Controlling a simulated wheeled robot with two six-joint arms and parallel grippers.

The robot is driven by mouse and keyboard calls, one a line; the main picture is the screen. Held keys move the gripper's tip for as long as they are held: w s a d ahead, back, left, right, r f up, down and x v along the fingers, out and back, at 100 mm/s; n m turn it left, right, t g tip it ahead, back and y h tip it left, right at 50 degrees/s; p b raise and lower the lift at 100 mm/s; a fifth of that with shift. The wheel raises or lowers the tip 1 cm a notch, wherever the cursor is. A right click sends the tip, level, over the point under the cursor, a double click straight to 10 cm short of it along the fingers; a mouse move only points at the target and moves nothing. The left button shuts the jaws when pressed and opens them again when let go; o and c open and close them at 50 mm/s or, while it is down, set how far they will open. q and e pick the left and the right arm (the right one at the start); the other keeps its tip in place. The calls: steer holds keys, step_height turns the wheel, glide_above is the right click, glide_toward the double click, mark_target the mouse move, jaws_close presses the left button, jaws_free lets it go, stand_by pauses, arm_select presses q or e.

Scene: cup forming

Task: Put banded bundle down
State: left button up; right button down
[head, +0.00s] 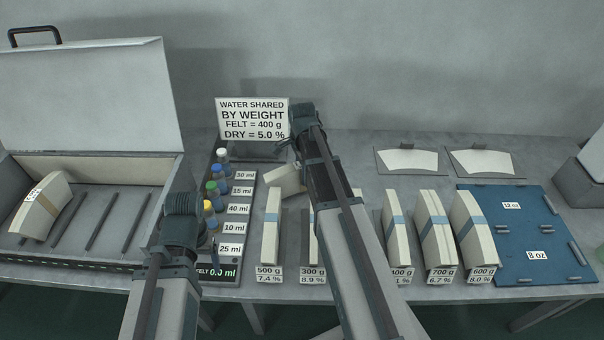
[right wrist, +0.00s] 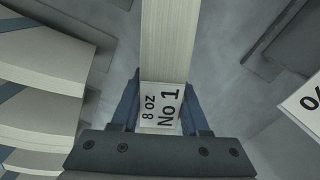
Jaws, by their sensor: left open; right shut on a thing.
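My right gripper (head: 300,125) is shut on a pale bundle; in the right wrist view the bundle (right wrist: 167,45) stands between the fingers (right wrist: 160,110), its end label reading "8 oz No 1". In the head view a pale tilted bundle (head: 285,181), apparently the same one, shows beside my right arm, which hides part of it. No band is visible on it. My left gripper (head: 183,207) is open near the bottles; its fingertips are hard to make out. Banded bundles stand in a row at the front, including one labelled 500 g (head: 270,228) and one labelled 600 g (head: 472,228).
Several bottles (head: 213,190) stand on a volume-labelled rack. A sign (head: 252,118) stands behind.

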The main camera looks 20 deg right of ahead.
step_height(320, 180, up, 9)
steer(key=p, duration=0.8)
arm_select(q)
step_height(320, 180, up, 9)
steer(key=shift+f, duration=0.1)
steer(key=shift+c, duration=0.2)
